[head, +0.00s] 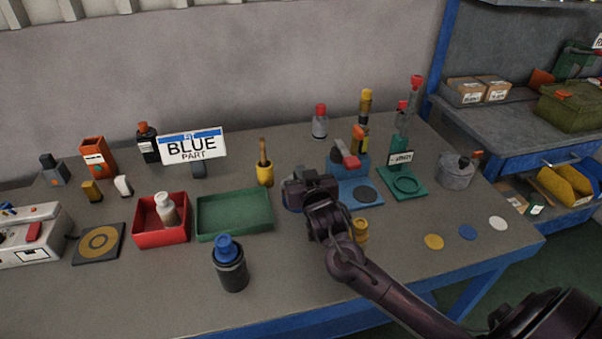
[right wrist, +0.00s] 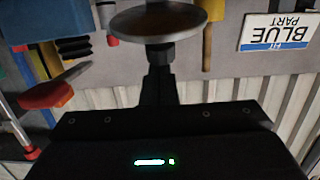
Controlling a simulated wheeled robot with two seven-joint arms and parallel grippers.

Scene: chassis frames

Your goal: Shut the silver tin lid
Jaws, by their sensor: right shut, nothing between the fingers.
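A round silver-grey tin (head: 456,174) stands at the right of the table in the head view, with a dark knob-like part on top. How far its lid is open is too small to tell. My right gripper (head: 300,190) is well to the left of that tin, low over the middle of the table. In the right wrist view its fingers (right wrist: 159,58) are shut and empty. A round silver disc (right wrist: 150,22) shows right at the fingertips; I cannot tell whether they touch or whether it is a lid. My left gripper is not in view.
A blue stand (head: 362,191) and a green stand (head: 404,184) lie between the gripper and the tin. A yellow pot (head: 265,175) and a green tray (head: 234,214) are to the left. Coloured discs (head: 433,242) lie at the front right, with bare tabletop around them.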

